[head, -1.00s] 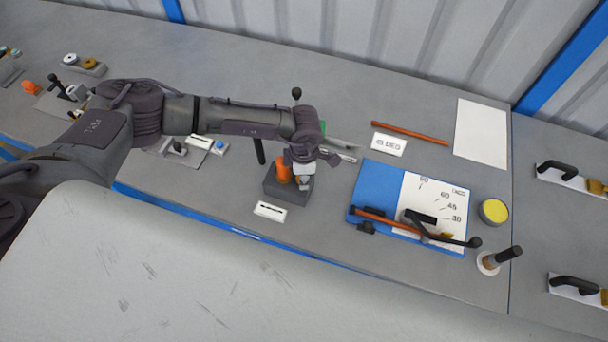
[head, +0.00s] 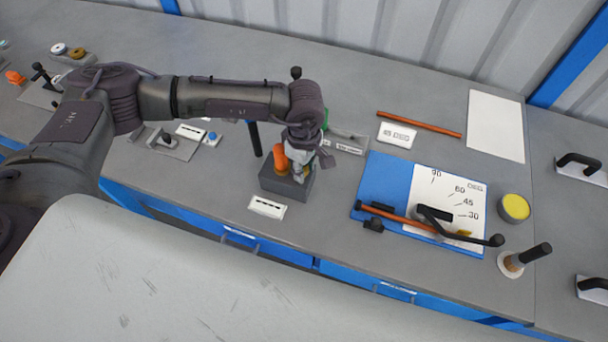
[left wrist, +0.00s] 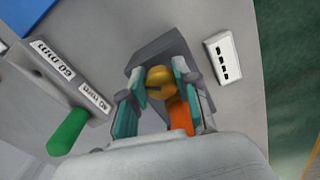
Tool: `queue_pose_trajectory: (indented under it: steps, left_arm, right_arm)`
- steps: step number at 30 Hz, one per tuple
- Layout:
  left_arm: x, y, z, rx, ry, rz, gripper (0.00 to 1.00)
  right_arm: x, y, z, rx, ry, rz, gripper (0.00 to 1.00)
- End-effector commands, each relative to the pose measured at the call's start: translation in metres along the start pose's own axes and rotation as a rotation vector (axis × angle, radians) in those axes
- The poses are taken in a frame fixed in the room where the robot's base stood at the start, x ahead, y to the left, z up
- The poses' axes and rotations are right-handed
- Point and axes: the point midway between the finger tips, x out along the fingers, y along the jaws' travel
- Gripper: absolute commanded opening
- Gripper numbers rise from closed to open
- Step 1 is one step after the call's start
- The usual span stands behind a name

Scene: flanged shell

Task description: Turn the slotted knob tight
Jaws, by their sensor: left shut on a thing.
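The slotted knob (left wrist: 159,80) is a brass-coloured round piece with a dark slot, on a dark grey block (left wrist: 178,50). My left gripper (left wrist: 163,85) points down at it, with a teal-padded finger on each side, shut on the knob. An orange upright piece (left wrist: 180,115) stands close beside the knob, between the fingers in the left wrist view. In the head view, my left gripper (head: 300,172) is over the block (head: 285,187), behind the orange piece (head: 280,158), and the knob is hidden. My right gripper is not in view.
A small label card (head: 267,207) lies in front of the block. A green handle (left wrist: 68,132) and label plates (left wrist: 54,60) lie beside it. To the right are a blue angle board (head: 385,185) and a yellow-topped tin (head: 514,207).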

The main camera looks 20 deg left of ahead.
Motion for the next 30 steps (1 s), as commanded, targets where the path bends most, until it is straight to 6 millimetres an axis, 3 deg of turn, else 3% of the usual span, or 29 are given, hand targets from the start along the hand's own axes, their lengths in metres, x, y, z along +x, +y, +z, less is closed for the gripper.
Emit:
queue_pose_trajectory:
  steps: [1, 12, 21, 30]
  left_arm:
    - [0.007, 0.001, 0.0, 0.043, -0.002, 0.003, 0.0]
    - [0.005, -0.001, 0.0, 0.318, -0.001, 0.002, 0.0]
    - [0.002, -0.002, 0.0, 0.427, -0.001, 0.0, 0.0]
    - [0.0, -0.002, 0.0, 0.449, -0.001, -0.001, 0.0]
  right_arm:
    - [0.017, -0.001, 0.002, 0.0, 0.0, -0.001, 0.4]
    - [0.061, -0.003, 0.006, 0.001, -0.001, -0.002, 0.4]
    - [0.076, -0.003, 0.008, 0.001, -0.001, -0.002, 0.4]
    - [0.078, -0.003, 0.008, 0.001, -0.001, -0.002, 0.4]
